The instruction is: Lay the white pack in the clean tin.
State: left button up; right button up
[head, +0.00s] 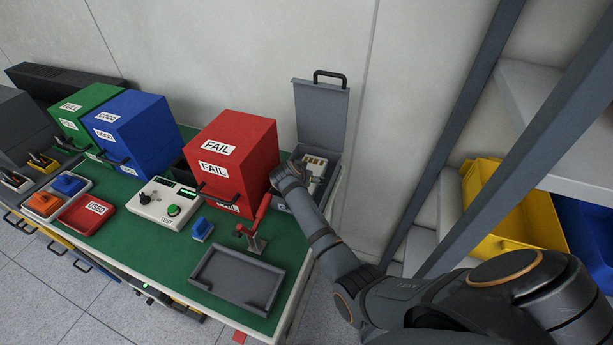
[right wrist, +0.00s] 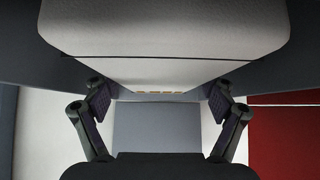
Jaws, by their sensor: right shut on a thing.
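The white pack (head: 314,168) shows at the open grey tin (head: 322,113) in the back right corner of the bench. In the right wrist view the pale pack (right wrist: 165,45) fills the upper middle, with orange strips at its far end. My right gripper (right wrist: 162,101) is shut on it, one pad on each side. In the head view my right arm covers part of the tin and the fingers, so I cannot tell whether the pack touches the tin's floor. The tin's lid stands upright. I can read no label on it. My left gripper is out of view.
A red FAIL box (head: 235,158) stands close left of the tin. A red USED tray (head: 86,215), a tester (head: 165,204), a red toggle clamp (head: 256,228) and an empty grey tray (head: 237,276) lie in front. A shelf with a yellow bin (head: 515,215) is at right.

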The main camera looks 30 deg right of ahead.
jog(key=shift+f, duration=0.15)
jog(key=o, duration=1.4)
jog(key=shift+o, duration=0.4)
notch_tip(320, 180, up, 10)
jog(key=shift+r, duration=0.1)
jog(key=shift+s, duration=0.1)
